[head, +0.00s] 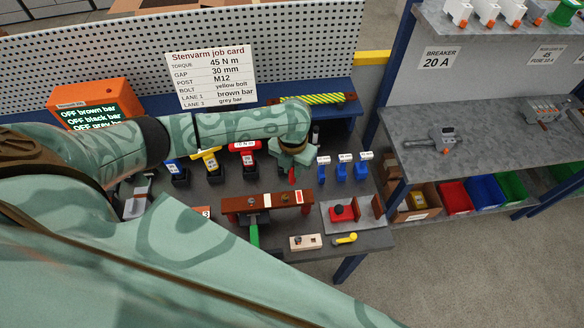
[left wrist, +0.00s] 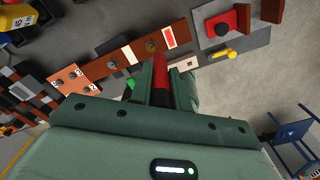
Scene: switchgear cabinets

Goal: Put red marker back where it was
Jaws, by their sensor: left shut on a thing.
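My left gripper (head: 292,160) hangs over the workbench, pointing down, between the row of colored tools and the brown bar (head: 268,201). It is shut on the red marker (left wrist: 160,75), which also shows as a small red piece under the gripper in the head view (head: 291,175). In the left wrist view the marker sticks out between the fingers, in front of the brown bar. The gripper hides part of the marker. My right gripper is not in view.
Blue, yellow and red tools (head: 248,158) stand behind, left of the gripper. Several small blue pieces (head: 342,172) stand to its right. A red block (head: 343,213) on a grey plate and a yellow piece (head: 346,239) lie near the front right. A job card (head: 211,76) stands behind.

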